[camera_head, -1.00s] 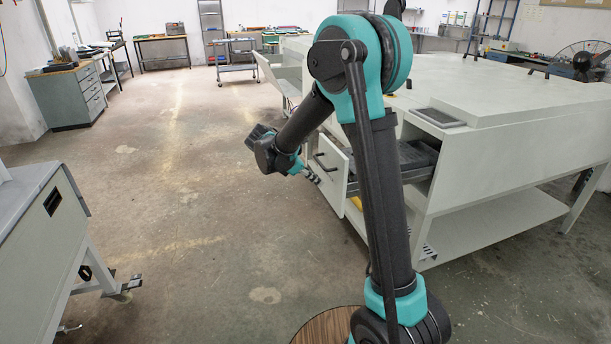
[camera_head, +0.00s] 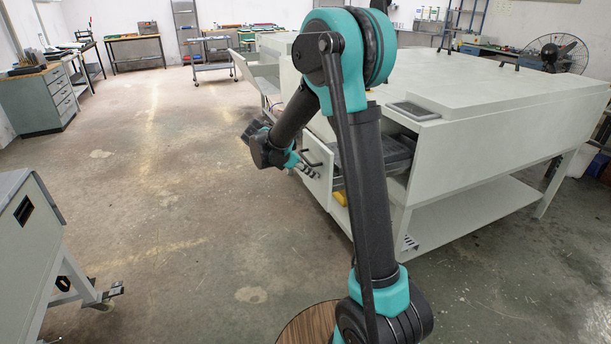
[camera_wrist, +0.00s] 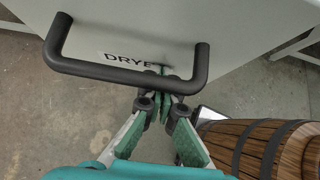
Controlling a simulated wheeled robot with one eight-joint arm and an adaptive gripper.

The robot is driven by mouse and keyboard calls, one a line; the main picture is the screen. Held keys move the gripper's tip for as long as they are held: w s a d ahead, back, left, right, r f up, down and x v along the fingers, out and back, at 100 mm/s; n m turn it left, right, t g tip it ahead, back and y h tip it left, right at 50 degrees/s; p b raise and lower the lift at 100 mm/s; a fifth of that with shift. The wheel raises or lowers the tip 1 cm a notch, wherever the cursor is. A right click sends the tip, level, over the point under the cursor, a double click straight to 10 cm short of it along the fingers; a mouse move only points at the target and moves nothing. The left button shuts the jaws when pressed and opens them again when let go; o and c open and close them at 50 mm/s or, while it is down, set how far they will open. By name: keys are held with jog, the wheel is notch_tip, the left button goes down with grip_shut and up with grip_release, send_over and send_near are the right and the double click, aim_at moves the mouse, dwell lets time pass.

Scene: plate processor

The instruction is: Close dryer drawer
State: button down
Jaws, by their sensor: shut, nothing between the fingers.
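The dryer drawer (camera_head: 318,172) stands pulled out from the white machine, with dark trays visible inside behind its front. In the wrist view its white front (camera_wrist: 190,22) carries the word "DRYE", the rest hidden behind the handle. A black bar handle (camera_wrist: 125,72) crosses that front. My gripper (camera_wrist: 163,75) is shut and empty, its fingertips at the drawer front just below the handle bar's right part. In the head view my gripper (camera_head: 312,172) is beside the drawer front. I cannot tell whether the fingertips touch it.
The white machine body (camera_head: 480,130) fills the right side, with a lower shelf (camera_head: 450,215). A grey cabinet (camera_head: 30,240) on wheels stands at the left. A wooden barrel (camera_wrist: 265,145) is close by in the wrist view. The floor between is clear.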

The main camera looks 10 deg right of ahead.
jog(key=w+d, duration=0.3)
jog(key=d, duration=0.8)
jog(key=w+d, duration=0.3)
jog(key=d, duration=0.8)
jog(key=w+d, duration=0.3)
jog(key=d, duration=0.8)
jog(key=shift+d, duration=0.35)
jog(key=shift+w+d, duration=0.1)
jog(key=shift+d, duration=0.15)
jog(key=shift+r, duration=0.1)
jog(key=shift+a, duration=0.4)
jog(key=a, duration=0.1)
jog(key=s+a, duration=0.1)
jog(key=a, duration=0.1)
jog(key=v, duration=1)
jog(key=shift+a, duration=0.3)
jog(key=s+a+f+m+y, duration=0.3)
jog(key=s+a+f+m, duration=0.2)
jog(key=s, duration=0.6)
jog(key=s+a+f+m+t+y, duration=0.1)
jog(key=s+a+f+m+y, duration=0.1)
jog(key=s+a+f+m, duration=0.3)
jog(key=s+a+f+m+y, duration=0.3)
jog(key=s+a+m, duration=0.7)
jog(key=s, duration=0.8)
jog(key=shift+s+a+f+m+t+y, duration=0.3)
jog(key=shift+a+f+m+t, duration=0.15)
jog(key=shift+f, duration=0.5)
